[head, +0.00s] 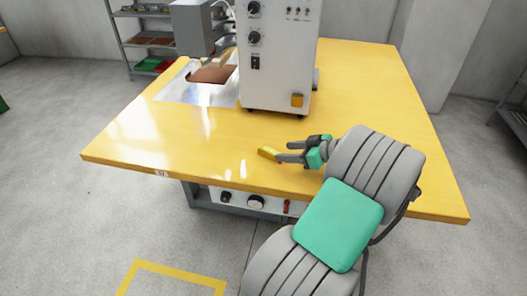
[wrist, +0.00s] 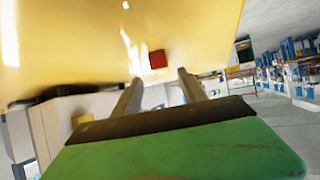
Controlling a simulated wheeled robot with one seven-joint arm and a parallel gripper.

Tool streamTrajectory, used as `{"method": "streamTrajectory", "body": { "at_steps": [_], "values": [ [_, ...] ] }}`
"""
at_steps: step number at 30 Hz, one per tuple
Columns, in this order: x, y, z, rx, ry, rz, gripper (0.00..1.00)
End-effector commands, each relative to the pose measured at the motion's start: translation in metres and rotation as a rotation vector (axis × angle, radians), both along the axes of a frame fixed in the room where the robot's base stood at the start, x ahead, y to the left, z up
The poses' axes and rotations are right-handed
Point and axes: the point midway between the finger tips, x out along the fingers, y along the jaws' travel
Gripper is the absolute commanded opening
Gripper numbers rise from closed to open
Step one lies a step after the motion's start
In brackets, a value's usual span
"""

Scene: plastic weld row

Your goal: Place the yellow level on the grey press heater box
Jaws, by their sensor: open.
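The yellow level (head: 268,153) looks like a small yellow bar at the table's front part in the head view. My gripper (head: 288,150) is beside it, open, with its fingers pointing left toward the level; I cannot tell whether they touch it. In the wrist view my gripper (wrist: 159,78) shows two spread fingers. A small red patch (wrist: 158,59) lies ahead between them against yellow; I cannot tell whether it belongs to the level. The grey press heater box (head: 192,28) is at the upper left of the white press, above the table's back part.
The white press cabinet (head: 278,60) with knobs stands on the yellow table (head: 365,90), behind the level. A shiny plate (head: 205,93) lies left of it. The table's right side is clear. A control panel (head: 255,202) is under the front edge.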

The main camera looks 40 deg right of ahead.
Motion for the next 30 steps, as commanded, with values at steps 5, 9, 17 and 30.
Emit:
{"method": "streamTrajectory", "body": {
  "at_steps": [5,9,17,30],
  "values": [
    [0.022,0.007,-0.01,0.0,0.0,0.004,0.5],
    [0.044,0.014,-0.02,-0.001,0.001,0.005,0.5],
    [0.063,0.018,-0.03,-0.001,0.003,-0.001,0.5],
    [0.062,0.018,-0.03,0.0,0.003,-0.001,0.23]
  ]
}}
